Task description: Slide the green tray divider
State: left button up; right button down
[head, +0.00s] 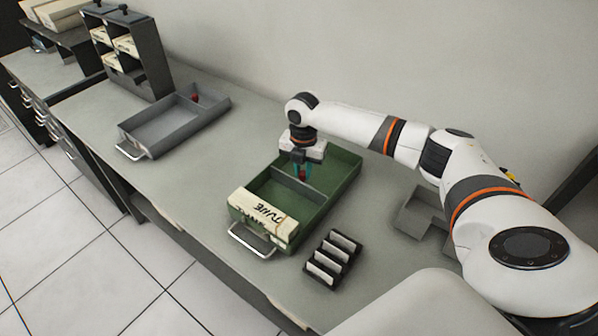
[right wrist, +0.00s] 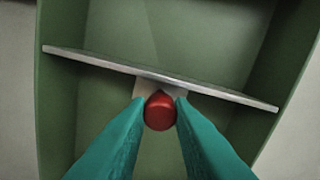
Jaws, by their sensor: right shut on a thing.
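The green tray (head: 327,203) stands on the counter, and its inside fills much of the right wrist view (right wrist: 57,110). Its grey divider (head: 298,190) crosses the tray; in the right wrist view the divider (right wrist: 100,63) runs slightly aslant between the side walls. A red knob (right wrist: 159,111) sits at the divider's middle. My right gripper (head: 302,172) reaches down into the tray; its teal fingers (right wrist: 159,108) are shut on the red knob. Cards marked with black writing (head: 262,212) are at the tray's handle end. My left gripper is not in view.
A black rack with pale cards (head: 333,258) stands right of the tray's front. A grey tray (head: 165,122) with its own red knob lies to the left. A grey cabinet (head: 128,52) stands behind it. A grey open box (head: 420,212) is near my right arm.

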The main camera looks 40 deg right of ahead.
aim_at(303, 172)
jog(key=c, duration=1.3)
grip_release()
jog(key=shift+o, duration=0.2)
notch_tip(303, 172, up, 12)
jog(key=b, duration=0.2)
